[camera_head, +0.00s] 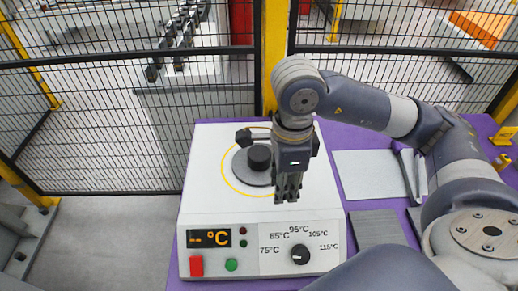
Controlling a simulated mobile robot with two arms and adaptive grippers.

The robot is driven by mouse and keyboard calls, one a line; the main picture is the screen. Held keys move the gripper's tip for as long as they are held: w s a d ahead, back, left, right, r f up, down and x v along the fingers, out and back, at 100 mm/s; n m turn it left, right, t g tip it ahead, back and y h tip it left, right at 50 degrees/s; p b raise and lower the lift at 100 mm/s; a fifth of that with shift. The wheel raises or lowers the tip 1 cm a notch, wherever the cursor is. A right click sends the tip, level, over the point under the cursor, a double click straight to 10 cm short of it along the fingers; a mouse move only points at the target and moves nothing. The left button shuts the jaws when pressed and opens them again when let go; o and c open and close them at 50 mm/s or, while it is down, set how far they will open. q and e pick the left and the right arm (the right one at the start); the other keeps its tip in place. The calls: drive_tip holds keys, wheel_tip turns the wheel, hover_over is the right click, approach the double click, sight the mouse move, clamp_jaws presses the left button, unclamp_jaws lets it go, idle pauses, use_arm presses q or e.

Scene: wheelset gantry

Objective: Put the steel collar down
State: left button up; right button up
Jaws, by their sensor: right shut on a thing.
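My right gripper (288,192) hangs pointing down over the front right part of the white heater's top. Its fingers are close together and shut on the steel collar, which is too small and dark to make out clearly between them. The heater (212,163) has a round dark plate (241,168) inside a yellow ring, with a black cylindrical piece (259,157) standing at its middle. The gripper is to the right of that piece and nearer to me. I cannot tell the exact gap between fingertips and heater top. My left gripper is not in view.
The heater's front has a display (209,238), a red button (196,266), a green button (231,265) and a temperature dial (300,255). It stands on a purple table (351,137) with grey plates (368,174) at right. A mesh fence (120,130) with a yellow post closes off the back.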

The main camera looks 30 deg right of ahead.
drive_tip(key=m, duration=0.1)
drive_tip(key=r+m, duration=0.1)
drive_tip(key=m, duration=0.1)
drive_tip(key=shift+s+d, duration=0.2)
drive_tip(key=shift+d, duration=0.15)
drive_tip(key=m, duration=0.2)
drive_tip(key=shift+s+d+r+m+p, duration=0.15)
drive_tip(key=shift+d+r+m+p, duration=0.1)
drive_tip(key=shift+r+m+p, duration=0.15)
drive_tip(key=shift+m, duration=0.5)
drive_tip(key=p, duration=0.5)
hover_over(261, 153)
drive_tip(key=shift+a+f, duration=0.1)
drive_tip(key=shift+f, duration=0.7)
wheel_tip(261, 153, down, 3)
drive_tip(key=shift+r+p, duration=0.15)
drive_tip(key=shift+p, duration=0.95)
drive_tip(key=shift+f, duration=0.45)
drive_tip(key=o, duration=0.6)
drive_tip(key=shift+f+b, duration=0.1)
drive_tip(key=shift+b, duration=0.2)
drive_tip(key=o, duration=0.4)
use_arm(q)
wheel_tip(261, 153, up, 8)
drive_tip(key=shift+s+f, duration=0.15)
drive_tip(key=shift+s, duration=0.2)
use_arm(e)
drive_tip(key=shift+o, duration=0.2)
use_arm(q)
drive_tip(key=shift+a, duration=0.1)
